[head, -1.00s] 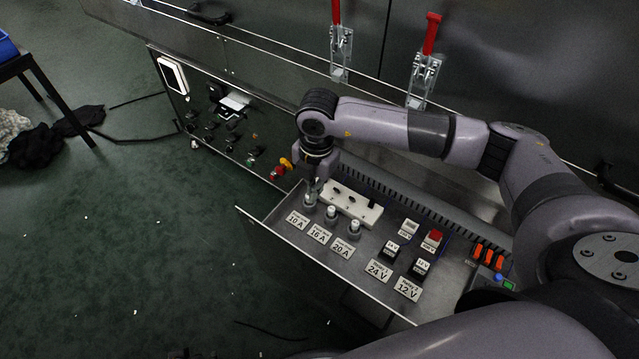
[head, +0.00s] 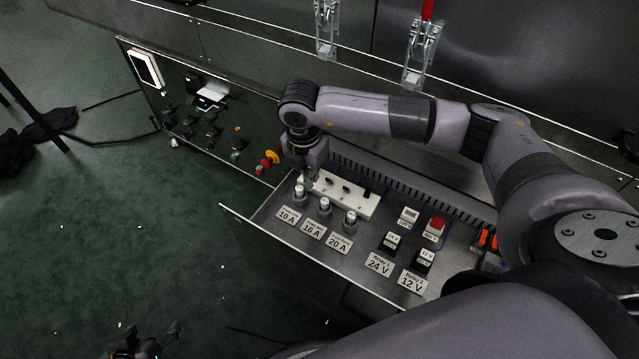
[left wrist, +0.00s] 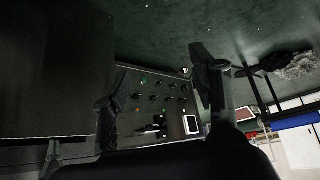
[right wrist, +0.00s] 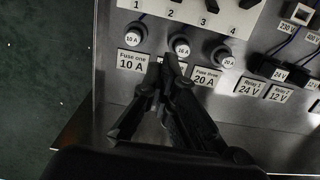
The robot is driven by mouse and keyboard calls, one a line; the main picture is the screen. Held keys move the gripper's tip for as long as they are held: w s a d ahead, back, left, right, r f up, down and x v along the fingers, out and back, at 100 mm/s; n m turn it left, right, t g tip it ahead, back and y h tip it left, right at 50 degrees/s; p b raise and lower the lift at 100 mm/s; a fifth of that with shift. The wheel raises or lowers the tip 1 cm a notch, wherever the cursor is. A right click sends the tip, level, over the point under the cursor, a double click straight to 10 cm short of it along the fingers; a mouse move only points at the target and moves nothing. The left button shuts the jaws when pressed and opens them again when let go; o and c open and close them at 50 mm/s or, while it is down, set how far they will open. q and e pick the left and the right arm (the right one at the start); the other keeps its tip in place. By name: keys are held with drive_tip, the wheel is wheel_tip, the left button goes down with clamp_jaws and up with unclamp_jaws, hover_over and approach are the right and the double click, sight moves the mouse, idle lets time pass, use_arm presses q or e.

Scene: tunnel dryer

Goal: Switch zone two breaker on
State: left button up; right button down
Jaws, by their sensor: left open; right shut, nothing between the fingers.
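A white strip (head: 352,203) with a row of small black switches lies in the open drawer. The right wrist view shows its edge (right wrist: 215,14), numbered 1 to 4; most switches are cut off there. Its left end is partly hidden by my right gripper in the head view. My right gripper (head: 307,178) is shut and empty, pointing down by that end and the 10 A fuse. In the right wrist view its tips (right wrist: 172,60) overlap the 16 A fuse's front; contact cannot be told. My left gripper (head: 145,342) is open and empty, low over the floor; its fingers show in the left wrist view (left wrist: 160,70).
Three fuses stand in front of the strip, including the 20 A fuse (head: 349,222). A control panel (head: 205,115) with knobs is at the left.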

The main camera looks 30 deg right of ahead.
sight(321, 192)
drive_tip(key=f+b, duration=0.1)
drive_tip(key=f, duration=0.2)
drive_tip(key=f+b, duration=0.1)
drive_tip(key=f, duration=0.2)
drive_tip(key=f+b, duration=0.1)
drive_tip(key=f, duration=0.3)
drive_tip(key=shift+w+d+f, duration=0.1)
drive_tip(key=shift+w+d, duration=0.1)
drive_tip(key=shift+d, duration=0.15)
drive_tip(key=d, duration=0.1)
drive_tip(key=w+d+r, duration=0.1)
drive_tip(key=shift+w+d+r, duration=0.2)
drive_tip(key=shift+w+d, duration=0.1)
use_arm(q)
drive_tip(key=w+d+r+t+h, duration=0.2)
drive_tip(key=w+d+r+t, duration=0.2)
drive_tip(key=w+r+t, duration=0.5)
wheel_tip(321, 192, up, 3)
drive_tip(key=shift+w+d+r+h, duration=0.1)
drive_tip(key=shift+w+d+h, duration=0.25)
drive_tip(key=shift+w, duration=0.35)
use_arm(e)
drive_tip(key=shift+w+d+r, duration=0.15)
drive_tip(key=shift+d+r, duration=0.05)
drive_tip(key=shift+d, duration=0.1)
use_arm(q)
drive_tip(key=shift+a, duration=0.1)
